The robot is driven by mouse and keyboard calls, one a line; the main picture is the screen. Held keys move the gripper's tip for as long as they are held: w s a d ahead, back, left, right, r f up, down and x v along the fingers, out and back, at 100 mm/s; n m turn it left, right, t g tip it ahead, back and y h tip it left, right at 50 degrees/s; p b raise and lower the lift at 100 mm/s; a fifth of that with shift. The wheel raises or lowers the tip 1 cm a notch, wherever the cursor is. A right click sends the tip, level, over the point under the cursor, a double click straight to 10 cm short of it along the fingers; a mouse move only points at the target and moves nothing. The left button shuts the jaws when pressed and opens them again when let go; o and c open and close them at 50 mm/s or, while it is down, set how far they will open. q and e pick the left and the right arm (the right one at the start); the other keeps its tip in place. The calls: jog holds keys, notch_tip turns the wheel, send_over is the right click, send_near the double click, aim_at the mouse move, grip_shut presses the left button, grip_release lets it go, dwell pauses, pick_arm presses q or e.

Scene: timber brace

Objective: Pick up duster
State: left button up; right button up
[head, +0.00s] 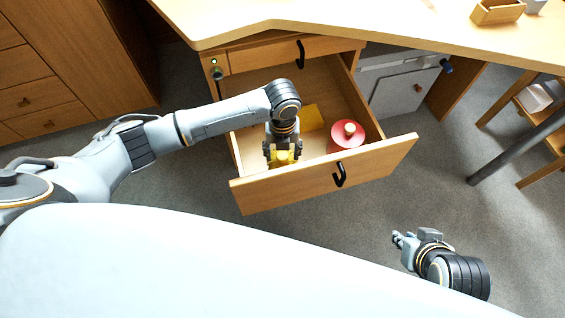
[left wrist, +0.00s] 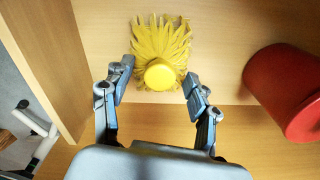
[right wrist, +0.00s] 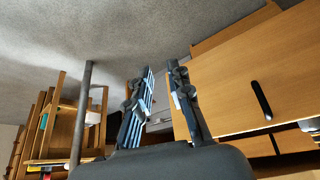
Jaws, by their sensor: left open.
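The yellow duster, with a frayed fringe and a round knob, lies in the open drawer (head: 390,153). In the left wrist view the duster (left wrist: 160,38) shows between and beyond the fingertips, with its knob nearest me. In the head view the duster (head: 284,160) is mostly hidden under the gripper. My left gripper (left wrist: 158,72) is open, with one finger on each side of the knob and gaps visible on both sides. My right gripper (right wrist: 159,72) is open and empty, over the floor to the right of the drawer.
A flat yellow item (head: 311,117) lies farther back. The drawer walls are close to the left gripper. The desktop (head: 370,22) overhangs behind.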

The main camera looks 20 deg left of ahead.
aim_at(283, 154)
pick_arm(q)
jog(key=shift+f, duration=0.95)
grip_shut()
pick_arm(e)
jog(key=w, duration=0.1)
jog(key=w+r+t, duration=0.1)
jog(key=w+a+t, duration=0.1)
jog(key=shift+w+a+r+y, duration=0.1)
jog(key=shift+w+r+y, duration=0.1)
jog(key=shift+y, duration=0.1)
pick_arm(q)
jog(key=shift+r, duration=0.1)
